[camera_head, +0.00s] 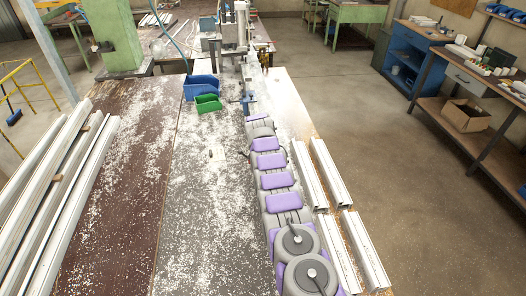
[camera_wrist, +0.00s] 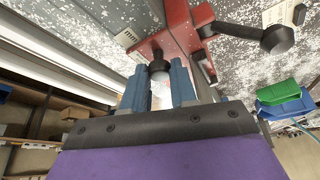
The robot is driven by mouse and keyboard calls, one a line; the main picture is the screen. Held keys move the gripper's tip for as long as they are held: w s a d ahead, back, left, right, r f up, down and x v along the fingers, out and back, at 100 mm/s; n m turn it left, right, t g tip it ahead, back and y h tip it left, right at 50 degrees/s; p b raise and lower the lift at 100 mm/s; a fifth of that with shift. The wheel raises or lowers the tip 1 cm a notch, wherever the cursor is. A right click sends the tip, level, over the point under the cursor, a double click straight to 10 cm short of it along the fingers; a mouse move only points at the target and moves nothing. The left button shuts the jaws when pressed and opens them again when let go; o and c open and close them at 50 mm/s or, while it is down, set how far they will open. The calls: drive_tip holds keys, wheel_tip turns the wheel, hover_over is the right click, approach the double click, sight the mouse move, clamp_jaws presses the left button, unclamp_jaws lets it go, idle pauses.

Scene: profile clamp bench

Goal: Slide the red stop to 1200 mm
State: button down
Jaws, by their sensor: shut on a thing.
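The red stop (camera_wrist: 178,38) shows at the top of the wrist view. It has a black round knob (camera_wrist: 159,70) on the near side and a longer black-tipped lever (camera_wrist: 277,38) to the right. My gripper (camera_wrist: 160,84) has its two blue fingers on either side of the near knob and is shut on the stop there. The exact contact is partly hidden by the fingers. In the head view my arm reaches away along the bench, and the stop cannot be made out. No 1200 mm mark is readable.
A blue bin (camera_head: 201,87) and a green bin (camera_head: 208,103) stand left of my arm's far end. Pale profiles lie right of the arm (camera_head: 330,170) and in a stack at left (camera_head: 60,190). White chips cover the bench (camera_head: 200,220).

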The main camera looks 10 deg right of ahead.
drive_tip(key=shift+a, duration=0.1)
drive_tip(key=c, duration=1.2)
unclamp_jaws()
drive_tip(key=shift+s, duration=0.1)
drive_tip(key=shift+r, duration=0.1)
drive_tip(key=shift+v, duration=1.2)
drive_tip(key=shift+s+a+r, duration=0.1)
drive_tip(key=shift+s+r, duration=0.1)
drive_tip(key=shift+s, duration=0.05)
drive_tip(key=v, duration=1.4)
drive_tip(key=shift+r, duration=0.15)
drive_tip(key=shift+o, duration=0.2)
